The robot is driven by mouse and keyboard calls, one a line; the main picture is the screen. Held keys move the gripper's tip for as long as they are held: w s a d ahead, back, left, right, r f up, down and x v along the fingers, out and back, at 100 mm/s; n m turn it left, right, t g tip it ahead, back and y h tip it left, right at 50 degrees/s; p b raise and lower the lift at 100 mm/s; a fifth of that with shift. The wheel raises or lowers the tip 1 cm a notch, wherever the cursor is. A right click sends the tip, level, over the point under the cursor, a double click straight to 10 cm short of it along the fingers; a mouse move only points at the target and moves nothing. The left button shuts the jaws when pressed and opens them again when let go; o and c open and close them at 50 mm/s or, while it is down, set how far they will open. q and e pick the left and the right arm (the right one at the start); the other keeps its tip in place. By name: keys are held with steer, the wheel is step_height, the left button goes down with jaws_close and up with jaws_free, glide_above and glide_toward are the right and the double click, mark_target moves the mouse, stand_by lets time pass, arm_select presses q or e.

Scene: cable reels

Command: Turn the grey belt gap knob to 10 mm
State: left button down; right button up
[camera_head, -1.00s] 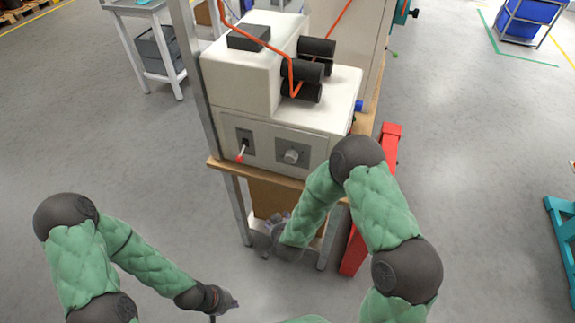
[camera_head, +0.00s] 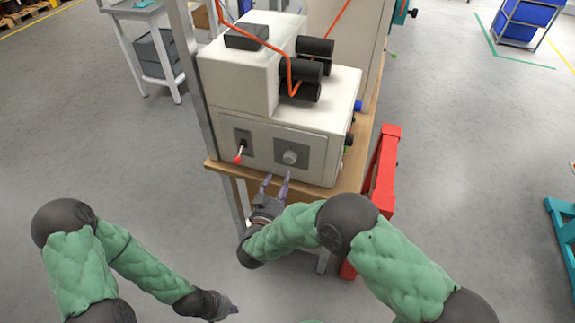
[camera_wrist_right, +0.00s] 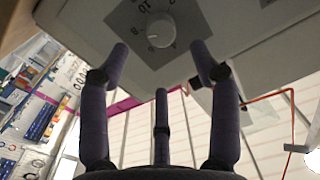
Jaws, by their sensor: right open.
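The grey belt gap knob (camera_head: 290,157) sits on a dark grey plate (camera_head: 304,146) on the front of the white machine. In the right wrist view the knob (camera_wrist_right: 161,31) is a round dial at the top, with a printed 10 and 8 near it. My right gripper (camera_head: 276,180) is open and empty, just below and in front of the knob, its fingers pointing up toward it. In the wrist view its fingers (camera_wrist_right: 160,65) are spread, with the knob beyond them, apart. My left gripper (camera_head: 224,308) hangs low at the bottom; its fingers are too small to tell.
A red-tipped lever (camera_head: 239,154) is left of the knob on the same panel. The machine stands on a wooden-topped bench (camera_head: 225,169). A red beam (camera_head: 385,175) stands right of the bench. An orange cable (camera_head: 289,65) runs through black rollers (camera_head: 310,70).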

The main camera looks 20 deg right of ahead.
mark_target(289, 162)
steer(key=b+x, duration=0.1)
steer(key=x, duration=0.7)
steer(key=shift+w+b, duration=0.15)
steer(key=shift+b, duration=0.15)
steer(key=shift+c, duration=0.3)
steer(key=shift+f, duration=0.1)
steer(key=c, duration=1.1)
